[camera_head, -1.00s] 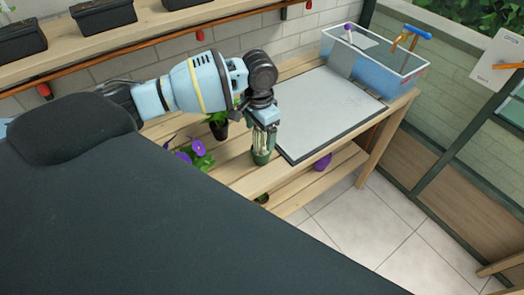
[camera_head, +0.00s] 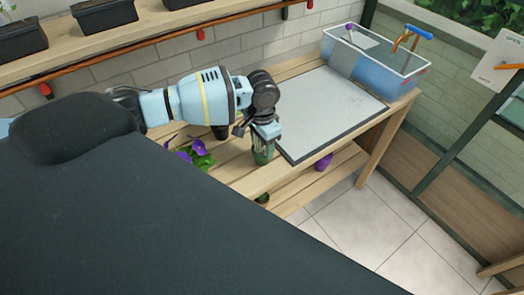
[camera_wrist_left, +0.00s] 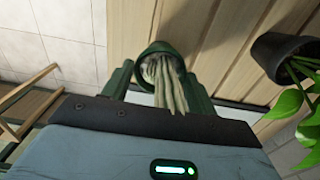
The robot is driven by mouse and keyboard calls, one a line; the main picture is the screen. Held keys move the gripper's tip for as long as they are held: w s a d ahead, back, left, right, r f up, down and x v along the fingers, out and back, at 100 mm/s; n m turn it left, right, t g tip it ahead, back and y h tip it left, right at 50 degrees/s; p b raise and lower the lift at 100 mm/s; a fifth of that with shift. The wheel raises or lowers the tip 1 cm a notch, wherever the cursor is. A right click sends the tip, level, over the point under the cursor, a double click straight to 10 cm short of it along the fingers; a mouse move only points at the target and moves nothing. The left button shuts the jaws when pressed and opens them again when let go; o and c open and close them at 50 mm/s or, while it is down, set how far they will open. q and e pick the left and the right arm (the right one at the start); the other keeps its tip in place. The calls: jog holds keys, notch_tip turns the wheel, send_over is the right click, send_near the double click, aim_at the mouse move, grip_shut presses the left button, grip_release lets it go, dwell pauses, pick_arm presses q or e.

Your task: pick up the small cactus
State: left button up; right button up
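The small cactus (camera_wrist_left: 165,82) has pale green upright stems in a dark green pot (camera_head: 262,157) on the wooden bench. My left gripper (camera_head: 264,138) is above it, pointing down. In the left wrist view, the fingers of my left gripper (camera_wrist_left: 160,78) are apart, one on each side of the cactus and close to the pot rim. They look open, with narrow gaps; contact is not clear. The gripper hides much of the stems in the head view. My right gripper is not in view.
A purple-flowered plant (camera_head: 200,158) and a leafy plant in a black pot (camera_wrist_left: 280,55) stand close by on the slatted bench. A grey mat (camera_head: 325,110) lies to the right, with a clear bin (camera_head: 372,68) behind. The bench's front edge is near the cactus.

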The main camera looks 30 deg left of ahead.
pick_arm(q)
jog(key=c, duration=0.4)
jog(key=shift+r, duration=0.1)
